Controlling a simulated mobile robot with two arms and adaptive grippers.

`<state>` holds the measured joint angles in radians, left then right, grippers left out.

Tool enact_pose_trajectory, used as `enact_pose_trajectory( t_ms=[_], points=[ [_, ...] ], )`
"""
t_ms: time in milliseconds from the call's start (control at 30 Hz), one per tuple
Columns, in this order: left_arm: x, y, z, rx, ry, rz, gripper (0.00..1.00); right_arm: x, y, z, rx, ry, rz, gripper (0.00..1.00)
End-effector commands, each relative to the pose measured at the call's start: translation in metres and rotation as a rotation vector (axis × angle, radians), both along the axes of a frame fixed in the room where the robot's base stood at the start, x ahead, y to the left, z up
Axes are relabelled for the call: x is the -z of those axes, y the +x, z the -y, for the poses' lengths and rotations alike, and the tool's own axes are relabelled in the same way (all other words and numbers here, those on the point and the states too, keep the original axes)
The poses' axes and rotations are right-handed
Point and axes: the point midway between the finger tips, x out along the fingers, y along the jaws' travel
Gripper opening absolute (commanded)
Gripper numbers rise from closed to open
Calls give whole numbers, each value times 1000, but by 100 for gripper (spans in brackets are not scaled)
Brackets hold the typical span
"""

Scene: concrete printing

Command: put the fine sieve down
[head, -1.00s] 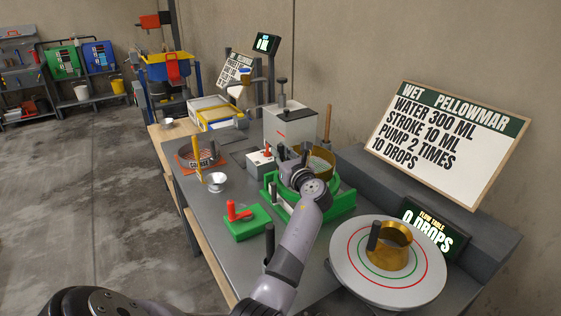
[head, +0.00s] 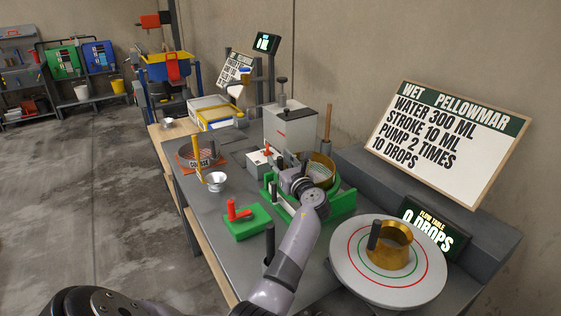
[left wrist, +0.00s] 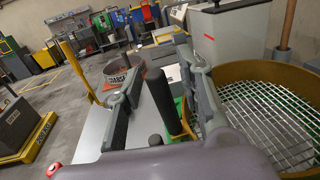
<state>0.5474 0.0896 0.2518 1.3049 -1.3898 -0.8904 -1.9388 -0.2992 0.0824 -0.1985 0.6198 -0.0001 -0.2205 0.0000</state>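The fine sieve (head: 321,173) is a brass ring with a wire mesh, sitting level over the green stand (head: 337,207). In the left wrist view the sieve (left wrist: 262,72) fills the right side, with its mesh showing. My left gripper (head: 296,172) is beside the sieve's left side. In the left wrist view the fingers of my left gripper (left wrist: 160,100) are spread apart, and a dark upright grip (left wrist: 172,100) stands between them without visible pinching. My right gripper is not in view.
The coarse sieve (head: 187,153) and a small white cup (head: 216,181) stand to the left. A green block with a red handle (head: 238,221) is nearer. The round flow table (head: 345,268) bears a brass cone (head: 394,251). A grey machine (head: 291,127) stands behind.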

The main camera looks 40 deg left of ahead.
Motion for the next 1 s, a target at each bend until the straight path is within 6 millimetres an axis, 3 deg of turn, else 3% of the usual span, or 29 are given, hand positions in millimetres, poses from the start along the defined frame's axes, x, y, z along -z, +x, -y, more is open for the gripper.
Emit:
enact_pose_trajectory(
  t_ms=[267,600,800,1000],
  points=[
    [-5,0,2,1,-1,0,34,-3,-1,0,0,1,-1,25],
    [-7,-28,61,2,-2,-3,34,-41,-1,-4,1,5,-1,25],
    [-5,-43,93,2,0,-1,34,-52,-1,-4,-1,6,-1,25],
    [-4,-50,108,0,0,0,34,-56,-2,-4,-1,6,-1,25]
  ],
)
